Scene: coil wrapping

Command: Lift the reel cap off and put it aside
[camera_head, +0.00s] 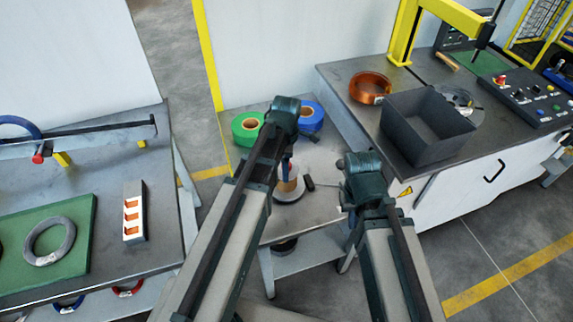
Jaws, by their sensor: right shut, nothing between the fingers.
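The reel (289,190) stands on the middle table, with a copper-tan winding and a pale lower flange. My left forearm and wrist cover its upper left part. I cannot make out the reel cap as a separate piece. My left gripper (287,166) points down at the top of the reel; its fingers are mostly hidden, so its jaws and any contact cannot be told. My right gripper (348,206) is shut and empty, right of the reel and apart from it, partly hidden by its own arm.
Green (247,128) and blue (311,117) tape rolls stand behind the reel. A small dark item (310,184) lies right of it. An open dark bin (398,128) and a copper coil (370,88) are on the right bench. A grey coil (49,241) lies on the left table's green mat.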

